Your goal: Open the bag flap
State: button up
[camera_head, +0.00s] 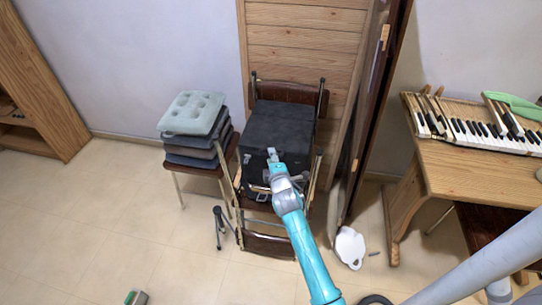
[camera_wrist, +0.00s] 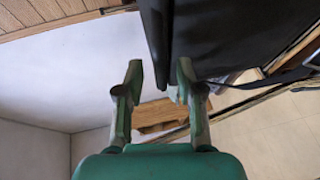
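The black bag (camera_head: 284,125) sits on a brown chair, with its broad dark top facing up and metal fittings low on its front. My gripper (camera_head: 273,154) is at the bag's front upper edge, seen from above. In the wrist view the gripper (camera_wrist: 158,78) is open, with its two fingers apart and nothing clearly held between them. The bag's dark surface (camera_wrist: 225,40) fills the upper middle of that view, with a thin dark edge (camera_wrist: 157,45) just above the gap between the fingers. I cannot tell whether either finger touches the bag. The arm hides part of the bag's front.
Stacked cushions (camera_head: 193,113) sit on a stool left of the bag. A wooden panel (camera_head: 305,45) stands behind, and a dark upright panel (camera_head: 365,110) stands right. A table (camera_head: 455,172) with piano keys (camera_head: 475,128) is farther right. The floor (camera_head: 110,225) is open at left.

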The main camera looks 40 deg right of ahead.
jog(key=shift+x, duration=0.9)
grip_shut()
jog(key=shift+r, duration=0.1)
